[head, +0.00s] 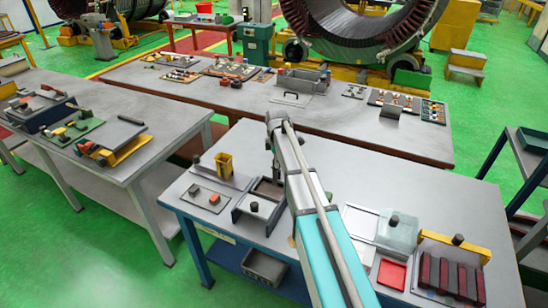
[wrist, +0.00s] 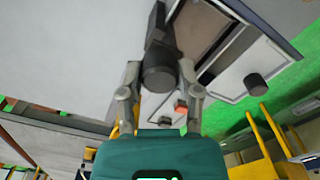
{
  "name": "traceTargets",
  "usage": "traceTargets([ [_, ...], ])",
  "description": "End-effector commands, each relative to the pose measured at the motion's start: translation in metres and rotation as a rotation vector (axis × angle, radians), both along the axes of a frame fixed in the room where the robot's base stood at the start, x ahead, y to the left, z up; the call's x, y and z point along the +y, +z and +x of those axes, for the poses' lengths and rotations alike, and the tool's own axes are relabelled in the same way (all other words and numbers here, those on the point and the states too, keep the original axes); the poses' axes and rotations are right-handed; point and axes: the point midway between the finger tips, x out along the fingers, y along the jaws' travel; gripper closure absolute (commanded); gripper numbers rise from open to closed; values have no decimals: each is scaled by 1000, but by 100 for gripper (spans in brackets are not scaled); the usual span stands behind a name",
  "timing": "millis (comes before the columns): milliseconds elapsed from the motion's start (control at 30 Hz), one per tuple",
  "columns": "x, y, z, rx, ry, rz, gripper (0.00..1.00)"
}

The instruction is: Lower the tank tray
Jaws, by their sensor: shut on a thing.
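In the wrist view my gripper (wrist: 160,82) is shut on a dark round knob (wrist: 158,72), which has a dark bar running away behind it. Whether a tray hangs from this knob is hidden. Beside it is a grey open-topped tank (wrist: 232,50) with a brownish inside. In the head view the tank (head: 238,214) stands on the near table, just left of my arm. A grey plate with a black knob (head: 254,207) is at its near side. In the head view my arm hides most of the gripper.
Right of my arm are a clear box (head: 397,236), a red tray (head: 392,273) and a rack of dark red bars (head: 449,276). The table's back right is clear.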

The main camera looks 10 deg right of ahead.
Motion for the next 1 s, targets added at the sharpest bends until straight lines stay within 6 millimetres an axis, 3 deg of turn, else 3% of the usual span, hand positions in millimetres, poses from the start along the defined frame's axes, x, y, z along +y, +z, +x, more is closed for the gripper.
traceTargets([
  [633,-1,-24,2,-5,-1,-1,82],
  [667,-1,-22,2,-5,-1,-1,49],
  [800,-1,-22,2,-4,-1,0,23],
  [1000,-1,-22,1,-2,-1,0,23],
])
